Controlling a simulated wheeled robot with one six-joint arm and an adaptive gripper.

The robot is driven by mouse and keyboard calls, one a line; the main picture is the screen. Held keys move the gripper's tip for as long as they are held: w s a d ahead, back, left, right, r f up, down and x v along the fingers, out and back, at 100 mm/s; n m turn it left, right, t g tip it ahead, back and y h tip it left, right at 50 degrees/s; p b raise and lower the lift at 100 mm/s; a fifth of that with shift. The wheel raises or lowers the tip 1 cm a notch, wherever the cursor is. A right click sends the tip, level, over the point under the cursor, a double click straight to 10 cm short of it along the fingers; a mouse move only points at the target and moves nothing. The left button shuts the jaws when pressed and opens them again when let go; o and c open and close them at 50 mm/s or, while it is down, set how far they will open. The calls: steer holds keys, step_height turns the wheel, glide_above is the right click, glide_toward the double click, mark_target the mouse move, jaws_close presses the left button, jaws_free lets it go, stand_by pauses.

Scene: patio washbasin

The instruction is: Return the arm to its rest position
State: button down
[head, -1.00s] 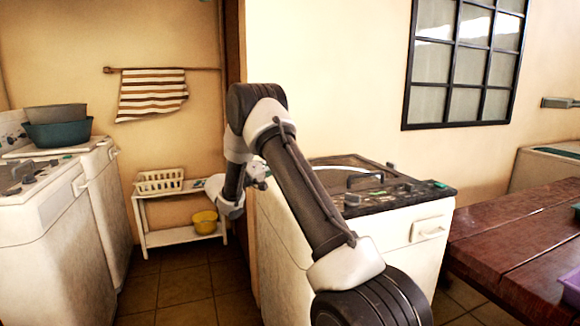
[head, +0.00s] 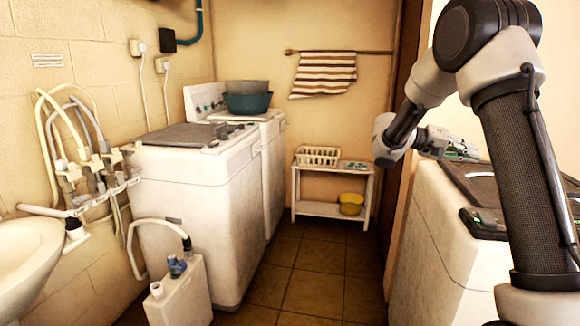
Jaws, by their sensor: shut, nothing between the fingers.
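My gripper (head: 460,148) shows small at the right, at the end of my folded arm. My arm rises from the lower right, bends high at the upper right and comes down to the wrist. It covers part of that machine.
A washing machine (head: 190,200) stands left, with another behind it bearing basins (head: 247,102). A white canister (head: 180,292) and sink (head: 28,260) are front left. The tiled floor (head: 310,280) between is clear.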

steer(key=s+a+r+n+y, duration=0.1)
steer(key=s+y, duration=0.3)
steer(key=s, duration=0.5)
steer(key=s+a+r+n+y, duration=0.1)
steer(key=s+a+y, duration=0.15)
steer(key=s, duration=0.65)
steer(key=s+a+f+n+t+y, duration=0.2)
steer(key=s+a+t+y, duration=0.1)
steer(key=s+a, duration=0.3)
steer(key=s+a+f+n+t+y, duration=0.2)
steer(key=s+a+t+y, duration=0.2)
steer(key=s, duration=0.4)
steer(key=shift+a+n+y, duration=0.3)
steer(key=shift+a+y, duration=0.6)
steer(key=shift+y, duration=0.05)
